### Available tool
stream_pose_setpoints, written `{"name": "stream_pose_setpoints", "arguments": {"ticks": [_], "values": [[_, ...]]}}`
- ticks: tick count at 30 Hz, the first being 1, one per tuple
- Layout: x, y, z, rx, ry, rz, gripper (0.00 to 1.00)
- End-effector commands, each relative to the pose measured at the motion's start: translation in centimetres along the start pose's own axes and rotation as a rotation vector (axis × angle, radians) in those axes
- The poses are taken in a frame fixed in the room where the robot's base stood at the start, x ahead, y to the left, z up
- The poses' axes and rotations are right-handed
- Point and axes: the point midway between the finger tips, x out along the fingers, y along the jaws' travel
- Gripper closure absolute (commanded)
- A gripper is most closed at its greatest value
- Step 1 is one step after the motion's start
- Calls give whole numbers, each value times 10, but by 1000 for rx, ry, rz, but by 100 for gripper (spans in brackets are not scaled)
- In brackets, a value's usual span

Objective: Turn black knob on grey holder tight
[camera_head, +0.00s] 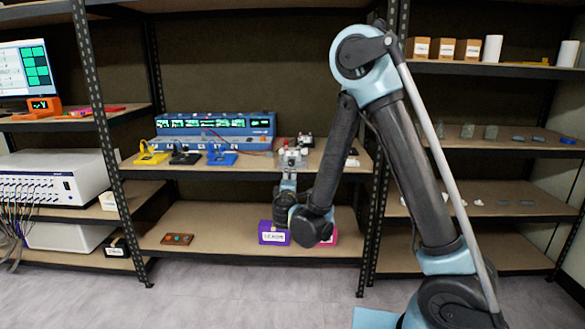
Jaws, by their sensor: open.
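My gripper (290,158) points up and away at the front of the middle shelf, to the right of the blue holder. It is open, but its fingers are small in this view. A small grey and black item (305,139) shows just behind and above the fingertips. It may be the grey holder with its black knob, but it is too small and too covered by my gripper to be sure. I cannot tell whether the fingers are around the knob or touching it.
A yellow holder (150,153), a black one (184,154) and a blue one (221,155) stand to the left on the shelf (250,168). A blue instrument (215,128) with green displays is behind them. A purple box (273,233) sits on the shelf below.

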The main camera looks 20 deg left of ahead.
Motion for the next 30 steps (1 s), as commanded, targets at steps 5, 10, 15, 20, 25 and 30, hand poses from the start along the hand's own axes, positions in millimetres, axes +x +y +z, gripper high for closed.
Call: {"name": "stream_pose_setpoints", "arguments": {"ticks": [5, 10, 15, 20, 25, 30], "values": [[-4, 0, 0, -328, 0, 0, 55], [-8, 1, 0, -648, -1, 0, 55], [-12, 1, 0, -966, 0, 1, 55], [-16, 1, 0, -1221, 0, 1, 55], [-17, 1, 0, -1380, 0, 1, 55], [-13, 1, 0, -1422, -2, 0, 55]]}}
